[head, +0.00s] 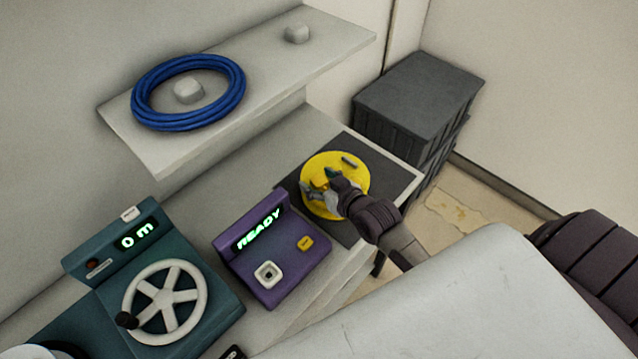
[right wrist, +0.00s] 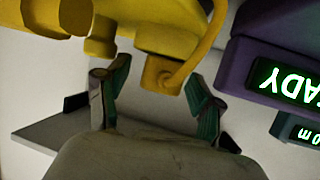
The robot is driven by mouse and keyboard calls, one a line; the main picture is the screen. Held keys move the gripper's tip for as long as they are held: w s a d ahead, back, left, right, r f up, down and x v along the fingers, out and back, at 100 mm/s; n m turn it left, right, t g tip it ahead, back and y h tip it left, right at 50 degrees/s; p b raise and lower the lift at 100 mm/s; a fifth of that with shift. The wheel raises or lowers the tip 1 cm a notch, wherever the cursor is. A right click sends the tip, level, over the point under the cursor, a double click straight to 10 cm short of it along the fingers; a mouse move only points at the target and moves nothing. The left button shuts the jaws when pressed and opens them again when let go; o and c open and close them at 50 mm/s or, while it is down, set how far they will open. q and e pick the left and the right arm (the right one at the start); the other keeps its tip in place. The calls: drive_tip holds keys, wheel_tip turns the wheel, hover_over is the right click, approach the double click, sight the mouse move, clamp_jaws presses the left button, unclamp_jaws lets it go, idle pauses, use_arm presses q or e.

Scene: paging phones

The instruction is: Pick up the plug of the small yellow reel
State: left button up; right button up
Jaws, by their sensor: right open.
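The small yellow reel (head: 352,195) lies on a dark mat (head: 396,178) at the right end of the counter. My right gripper (head: 319,182) is over the reel with its fingers apart. In the right wrist view, a yellow block with a yellow cable running from it, which looks like the plug (right wrist: 160,76), sits between the two teal-padded fingers. I see a gap on the right side of it; whether a finger touches it I cannot tell. The reel's yellow body (right wrist: 168,16) fills the top of that view. My left gripper is not in view.
A purple box (head: 285,265) reading READY stands left of the reel. Beyond it is a teal machine (head: 215,300) with a white handwheel (head: 165,303). A shelf (head: 285,70) above holds a blue cable coil (head: 238,90). Dark crates (head: 420,90) stand behind right.

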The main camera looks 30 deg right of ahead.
drive_tip(key=c, duration=1.3)
drive_tip(key=shift+o, duration=0.2)
